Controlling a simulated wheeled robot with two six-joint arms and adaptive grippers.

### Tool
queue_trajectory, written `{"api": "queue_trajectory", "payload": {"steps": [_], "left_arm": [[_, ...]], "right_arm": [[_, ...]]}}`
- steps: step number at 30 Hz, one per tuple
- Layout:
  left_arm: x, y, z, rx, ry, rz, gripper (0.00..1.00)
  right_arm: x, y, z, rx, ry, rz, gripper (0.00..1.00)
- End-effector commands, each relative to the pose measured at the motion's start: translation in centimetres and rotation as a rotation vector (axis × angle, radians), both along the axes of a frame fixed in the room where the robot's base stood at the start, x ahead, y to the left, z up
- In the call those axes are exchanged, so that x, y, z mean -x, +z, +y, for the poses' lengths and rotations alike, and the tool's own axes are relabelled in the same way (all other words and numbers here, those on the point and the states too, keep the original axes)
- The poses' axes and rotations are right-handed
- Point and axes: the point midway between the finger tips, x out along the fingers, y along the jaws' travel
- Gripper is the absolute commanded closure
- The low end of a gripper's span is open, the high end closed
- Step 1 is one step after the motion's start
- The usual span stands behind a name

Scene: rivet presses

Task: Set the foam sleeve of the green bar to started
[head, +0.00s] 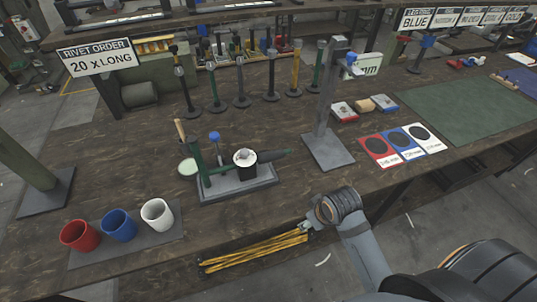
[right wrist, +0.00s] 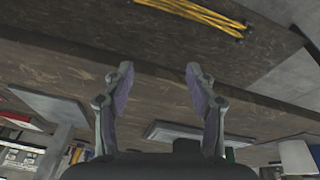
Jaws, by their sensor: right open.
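A row of upright bars on round black bases stands mid-table. Two look green: one green bar (head: 214,75) left of the middle and another green bar (head: 318,68) at the right end. I cannot make out a foam sleeve on either, nor tell which bar is meant. My right gripper (head: 312,224) is at the table's front edge, far in front of the bars. In the right wrist view the right gripper (right wrist: 158,72) is open, with nothing between its fingers. My left gripper is not in view.
A green-framed press (head: 235,190) stands mid-front. Red (head: 78,236), blue (head: 117,225) and white (head: 157,214) cups are at left. A yellow bundle (head: 252,251) lies by my right gripper. A grey press column (head: 326,95) and a green mat (head: 465,105) are at right.

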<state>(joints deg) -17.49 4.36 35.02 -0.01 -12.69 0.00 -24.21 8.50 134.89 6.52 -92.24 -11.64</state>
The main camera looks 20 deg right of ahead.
Motion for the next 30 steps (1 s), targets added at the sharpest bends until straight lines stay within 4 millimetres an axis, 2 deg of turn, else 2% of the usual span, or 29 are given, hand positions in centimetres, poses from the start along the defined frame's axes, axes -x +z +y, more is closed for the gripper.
{"api": "queue_trajectory", "payload": {"steps": [1,4,8,11,15,18,21,24,30], "left_arm": [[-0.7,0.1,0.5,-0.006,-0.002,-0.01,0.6],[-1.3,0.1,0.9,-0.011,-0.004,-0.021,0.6],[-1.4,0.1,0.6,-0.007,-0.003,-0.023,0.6],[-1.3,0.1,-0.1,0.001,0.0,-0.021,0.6],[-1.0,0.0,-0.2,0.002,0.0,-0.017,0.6],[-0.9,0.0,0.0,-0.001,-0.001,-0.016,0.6],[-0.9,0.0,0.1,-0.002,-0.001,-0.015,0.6],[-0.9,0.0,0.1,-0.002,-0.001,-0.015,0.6],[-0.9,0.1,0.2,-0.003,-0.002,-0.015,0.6]], "right_arm": [[-1.3,0.4,0.2,0.001,0.056,-0.007,0.43],[-3.2,1.1,0.7,0.002,0.182,-0.01,0.43],[-6.4,2.3,1.3,0.004,0.373,-0.022,0.43],[-9.8,4.2,1.6,0.01,0.572,-0.047,0.43],[-15.1,8.8,2.0,0.026,0.926,-0.116,0.43],[-17.8,12.5,1.9,0.04,1.145,-0.176,0.43],[-19.1,14.9,1.9,0.052,1.28,-0.22,0.43],[-19.6,15.9,1.9,0.059,1.335,-0.242,0.43],[-19.8,15.3,2.3,0.056,1.342,-0.244,0.43]]}}
